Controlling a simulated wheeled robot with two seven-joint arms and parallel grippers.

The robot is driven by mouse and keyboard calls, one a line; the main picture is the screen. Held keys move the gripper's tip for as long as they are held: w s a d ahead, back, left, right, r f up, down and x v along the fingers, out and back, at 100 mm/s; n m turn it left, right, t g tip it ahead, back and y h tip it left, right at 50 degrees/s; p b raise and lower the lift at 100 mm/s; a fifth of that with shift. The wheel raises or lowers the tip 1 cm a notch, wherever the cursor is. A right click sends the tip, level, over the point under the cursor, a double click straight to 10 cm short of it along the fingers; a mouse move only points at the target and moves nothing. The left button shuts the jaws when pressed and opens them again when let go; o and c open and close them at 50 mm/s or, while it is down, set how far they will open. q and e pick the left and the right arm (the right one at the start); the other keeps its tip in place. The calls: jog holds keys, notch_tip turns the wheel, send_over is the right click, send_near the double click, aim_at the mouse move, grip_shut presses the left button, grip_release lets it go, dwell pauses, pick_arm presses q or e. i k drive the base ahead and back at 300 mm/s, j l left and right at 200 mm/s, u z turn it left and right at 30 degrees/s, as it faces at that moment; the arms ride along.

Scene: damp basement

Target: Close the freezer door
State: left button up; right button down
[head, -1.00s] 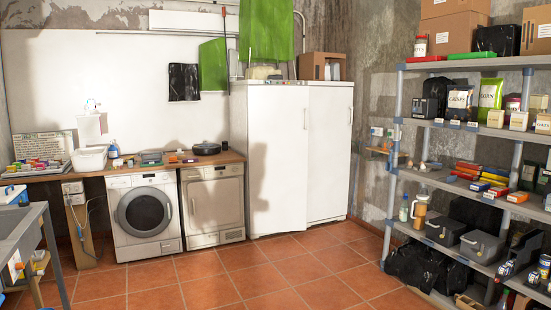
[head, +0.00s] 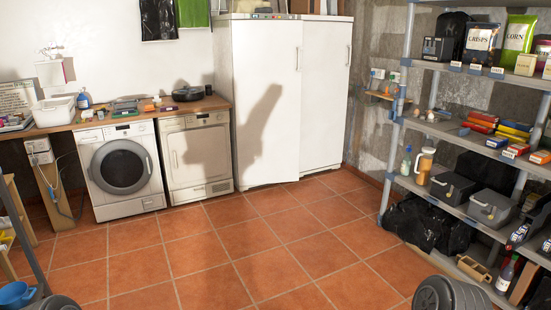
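Two tall white upright units stand side by side against the back wall in the head view. The left one (head: 262,120) has a broad plain door with a small handle at its upper right. The right one (head: 326,110) has a similar door with its handle at the upper right edge. I cannot tell from here which one is the freezer. The left door's right edge seems to stand slightly forward, but I cannot be sure of a gap. A dark shadow falls across the left door. Neither of my grippers is in view.
A washing machine (head: 121,168) and a dryer (head: 196,156) stand left of the units under a wooden worktop (head: 75,129). A loaded metal shelf (head: 468,208) fills the right side. The tiled floor (head: 215,262) between is clear.

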aim_at(267, 57)
jog(key=i+z, duration=0.25)
jog(key=i, duration=2.2)
jog(key=i+l, duration=0.1)
jog(key=i, duration=2.6)
jog(key=i+u, duration=0.35)
jog(key=i, duration=0.15)
jog(key=i+l+u, duration=0.3)
jog(key=i, duration=0.2)
jog(key=i+l+u, duration=0.35)
jog(key=i+j, duration=0.1)
